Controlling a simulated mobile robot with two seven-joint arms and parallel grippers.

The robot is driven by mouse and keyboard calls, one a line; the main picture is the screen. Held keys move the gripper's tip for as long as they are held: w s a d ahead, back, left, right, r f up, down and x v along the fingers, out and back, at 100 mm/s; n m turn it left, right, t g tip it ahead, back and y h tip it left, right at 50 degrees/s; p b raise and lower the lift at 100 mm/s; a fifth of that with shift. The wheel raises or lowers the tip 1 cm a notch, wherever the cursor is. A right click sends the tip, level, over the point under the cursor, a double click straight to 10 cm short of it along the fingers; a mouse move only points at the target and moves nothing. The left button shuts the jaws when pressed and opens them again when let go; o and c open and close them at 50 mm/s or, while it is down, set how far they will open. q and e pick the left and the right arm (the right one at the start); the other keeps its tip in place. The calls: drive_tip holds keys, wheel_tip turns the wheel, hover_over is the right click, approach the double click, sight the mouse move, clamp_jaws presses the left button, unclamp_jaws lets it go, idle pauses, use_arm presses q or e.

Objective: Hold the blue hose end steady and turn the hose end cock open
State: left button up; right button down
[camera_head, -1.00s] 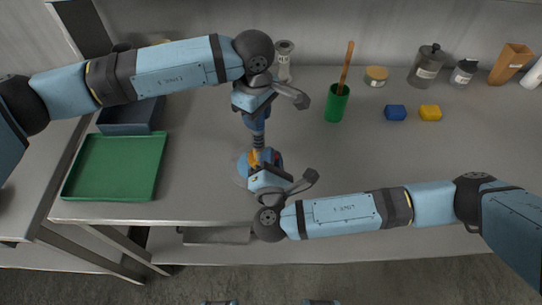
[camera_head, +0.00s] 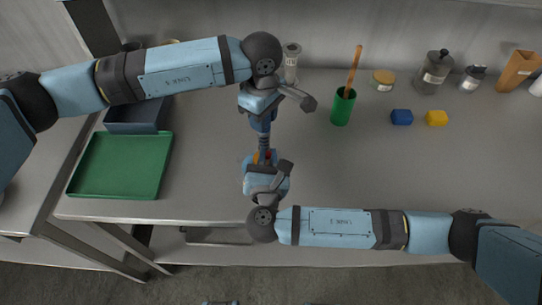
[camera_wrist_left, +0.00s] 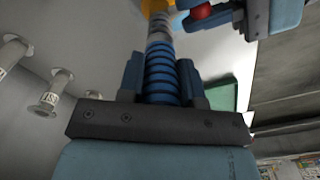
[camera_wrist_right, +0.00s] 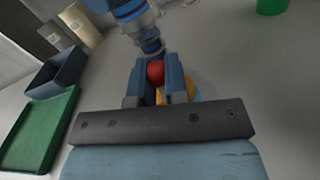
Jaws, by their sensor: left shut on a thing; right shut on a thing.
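The blue ribbed hose end (camera_wrist_left: 161,76) stands between the fingers of my left gripper (camera_head: 263,125), which is shut on it in the left wrist view. Below it in the head view is the hose end cock, with a yellow part (camera_head: 256,158) and a red handle (camera_wrist_right: 155,71). My right gripper (camera_head: 266,164) is shut on the red handle, which shows between its fingers in the right wrist view. The red handle also shows in the left wrist view (camera_wrist_left: 202,12). The cock's yellow body is partly hidden behind my right gripper.
A green tray (camera_head: 75,187) and a dark blue bin (camera_head: 135,128) are at the left. A green cup (camera_head: 342,107) with a brown stick, a blue block (camera_head: 401,117) and a yellow block (camera_head: 437,118) stand to the right. Jars line the back. The counter's right middle is clear.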

drive_tip(key=shift+a+n, duration=0.4)
drive_tip(key=shift+n, duration=0.7)
drive_tip(key=c, duration=1.1)
unclamp_jaws()
drive_tip(key=s, duration=1.2)
drive_tip(key=shift+a, duration=0.1)
